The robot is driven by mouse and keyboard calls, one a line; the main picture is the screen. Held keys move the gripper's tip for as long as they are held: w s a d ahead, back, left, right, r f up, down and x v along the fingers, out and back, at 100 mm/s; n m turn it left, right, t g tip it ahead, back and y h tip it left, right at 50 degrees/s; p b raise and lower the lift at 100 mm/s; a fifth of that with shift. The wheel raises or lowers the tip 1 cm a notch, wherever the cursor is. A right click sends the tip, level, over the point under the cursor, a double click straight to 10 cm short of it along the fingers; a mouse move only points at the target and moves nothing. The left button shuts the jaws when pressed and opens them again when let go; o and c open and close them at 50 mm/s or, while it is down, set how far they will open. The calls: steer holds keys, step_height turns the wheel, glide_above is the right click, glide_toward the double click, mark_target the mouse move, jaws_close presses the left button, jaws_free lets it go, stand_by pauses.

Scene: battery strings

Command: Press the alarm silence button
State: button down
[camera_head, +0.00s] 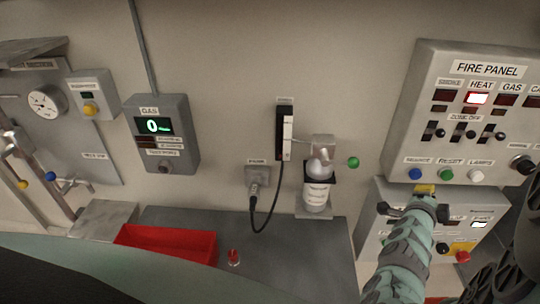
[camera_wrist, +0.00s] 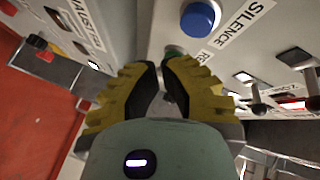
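The fire panel (camera_head: 460,120) is a pale box on the wall at the right of the head view. My gripper (camera_head: 425,188) is just below the panel's button row. In the wrist view my gripper's yellow fingers (camera_wrist: 160,66) come nearly together at the tips, with nothing held. The tips are apart from the blue button in the picture; contact with the panel cannot be told.
A green reset button (camera_head: 446,174) and a white lamps button (camera_head: 477,176) are beside the blue one. The green button (camera_wrist: 175,51) is partly hidden by a fingertip. A lower box (camera_head: 372,225) with a red button (camera_head: 463,257) is close under the panel.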

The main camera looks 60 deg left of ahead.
steer(key=shift+s+d+b, duration=0.7)
steer(key=shift+s+d, duration=0.3)
steer(key=shift+d, duration=0.15)
